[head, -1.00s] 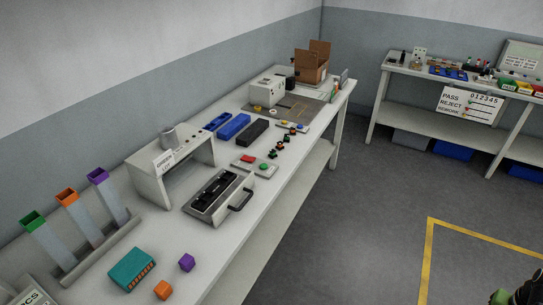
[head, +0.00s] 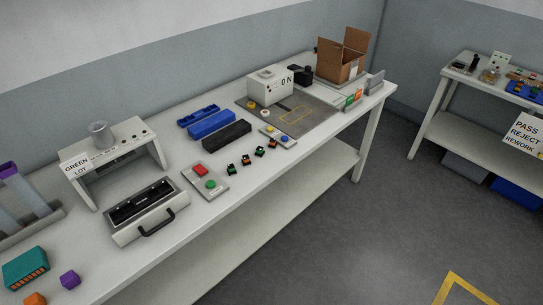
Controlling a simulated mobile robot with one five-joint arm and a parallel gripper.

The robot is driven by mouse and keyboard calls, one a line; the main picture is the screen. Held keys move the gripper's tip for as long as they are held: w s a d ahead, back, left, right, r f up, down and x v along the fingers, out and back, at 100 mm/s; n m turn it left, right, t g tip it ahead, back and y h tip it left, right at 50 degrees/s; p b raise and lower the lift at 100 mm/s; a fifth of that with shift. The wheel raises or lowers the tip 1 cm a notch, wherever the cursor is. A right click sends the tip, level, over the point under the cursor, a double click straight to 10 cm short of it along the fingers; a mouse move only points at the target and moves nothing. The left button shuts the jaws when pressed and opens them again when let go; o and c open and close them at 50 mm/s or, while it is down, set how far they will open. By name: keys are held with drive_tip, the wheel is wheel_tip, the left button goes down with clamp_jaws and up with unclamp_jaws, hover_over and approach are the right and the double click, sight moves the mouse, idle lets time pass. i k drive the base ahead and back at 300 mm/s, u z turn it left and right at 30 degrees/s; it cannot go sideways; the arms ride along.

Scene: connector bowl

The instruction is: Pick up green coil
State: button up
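Several small dark coil-like parts with coloured bits lie in a slanting row near the front edge of the long white bench. The nearest one (head: 231,167) shows some green, and the one beside it (head: 247,160) shows green and reddish bits. Two more, a third (head: 260,151) and a fourth (head: 273,143), lie farther along with orange or red bits. They are too small to tell for sure which is the green coil. My gripper is not in view.
A button panel (head: 205,183), a black tray with a handle (head: 145,208) and a "GREEN LOT" stand with a grey cup (head: 101,136) are left of the row. Blue and black bins (head: 227,135) lie behind. A cardboard box (head: 342,58) stands far back. The floor at right (head: 330,240) is open.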

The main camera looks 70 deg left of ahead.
sight(231, 170)
drive_tip(key=u, duration=0.05)
drive_tip(key=i, duration=1.45)
drive_tip(key=u, duration=2.1)
drive_tip(key=k, duration=0.25)
drive_tip(key=u, duration=2.2)
drive_tip(key=i, duration=0.9)
drive_tip(key=u, duration=0.2)
